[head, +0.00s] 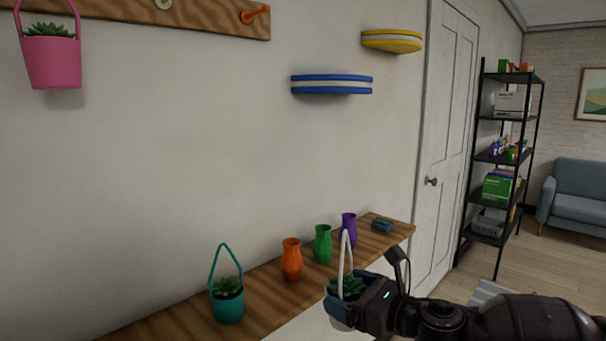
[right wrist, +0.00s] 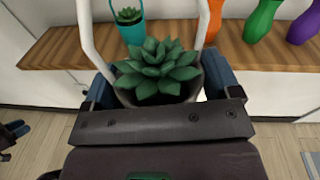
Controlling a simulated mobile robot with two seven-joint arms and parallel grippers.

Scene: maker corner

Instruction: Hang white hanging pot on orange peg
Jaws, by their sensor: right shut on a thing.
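My right gripper (head: 352,302) is shut on the white hanging pot (head: 341,265), with its fingers on both sides of the pot body. The pot is upright, with a green succulent inside and its white loop handle standing up. The handle also frames the succulent in the right wrist view (right wrist: 86,35). The gripper holds the pot in front of the wooden shelf, low and right of the peg rail. The orange peg (head: 256,14) sticks out bare near the right end of the rail. A dark, blue-tipped part at the right wrist view's left edge may be my left gripper (right wrist: 12,134).
A pink pot (head: 53,62) hangs at the rail's left. The wooden shelf (head: 265,301) bears a teal pot (head: 228,303), an orange vase (head: 291,260), a green vase (head: 323,244) and a purple vase (head: 348,226). Blue (head: 331,84) and yellow (head: 391,41) wall shelves jut out right of the peg.

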